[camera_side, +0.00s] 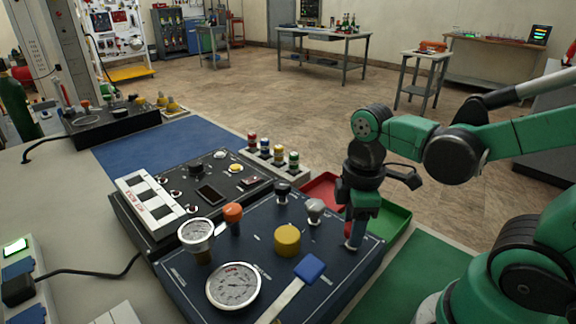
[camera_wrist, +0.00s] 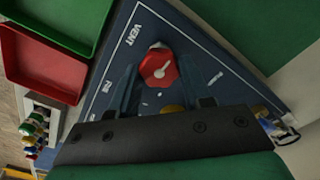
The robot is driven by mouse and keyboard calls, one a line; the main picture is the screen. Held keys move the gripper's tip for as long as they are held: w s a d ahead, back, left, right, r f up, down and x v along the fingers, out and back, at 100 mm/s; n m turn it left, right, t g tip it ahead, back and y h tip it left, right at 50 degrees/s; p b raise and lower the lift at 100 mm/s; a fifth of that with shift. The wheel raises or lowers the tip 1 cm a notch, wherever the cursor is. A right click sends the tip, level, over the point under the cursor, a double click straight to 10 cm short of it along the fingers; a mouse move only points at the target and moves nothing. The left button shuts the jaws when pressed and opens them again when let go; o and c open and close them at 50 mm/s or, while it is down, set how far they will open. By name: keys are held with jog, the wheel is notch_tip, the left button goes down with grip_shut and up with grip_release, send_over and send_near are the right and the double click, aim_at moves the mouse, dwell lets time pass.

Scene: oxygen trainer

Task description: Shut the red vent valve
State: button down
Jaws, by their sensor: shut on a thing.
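The red vent valve (camera_wrist: 158,67) is a round knob with a white mark on top. It sits on the dark blue panel (camera_wrist: 213,70) near the printed word VENT. My gripper (camera_side: 353,238) points down at the panel's right corner in the side view. Its bluish fingers lie on either side of the red knob in the wrist view, and it is shut on the knob. In the side view the fingers hide most of the knob, and only a little red (camera_side: 347,231) shows between them.
On the panel stand a yellow knob (camera_side: 287,240), a blue-handled lever (camera_side: 308,268), an orange knob (camera_side: 233,212), a grey knob (camera_side: 315,207) and a large gauge (camera_side: 233,287). A red tray (camera_wrist: 40,78) and a green tray (camera_wrist: 68,18) lie beside the panel.

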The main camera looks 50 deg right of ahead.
jog(key=m, duration=0.4)
jog(key=shift+m, duration=0.3)
jog(key=m, duration=0.4)
jog(key=shift+d+m, duration=0.1)
jog(key=shift+m, duration=0.2)
jog(key=m, duration=0.4)
jog(key=shift+d+m, duration=0.1)
jog(key=shift+m, duration=2.2)
jog(key=shift+c, duration=1.9)
grip_release()
jog(key=shift+r, duration=0.15)
jog(key=shift+r, duration=2.7)
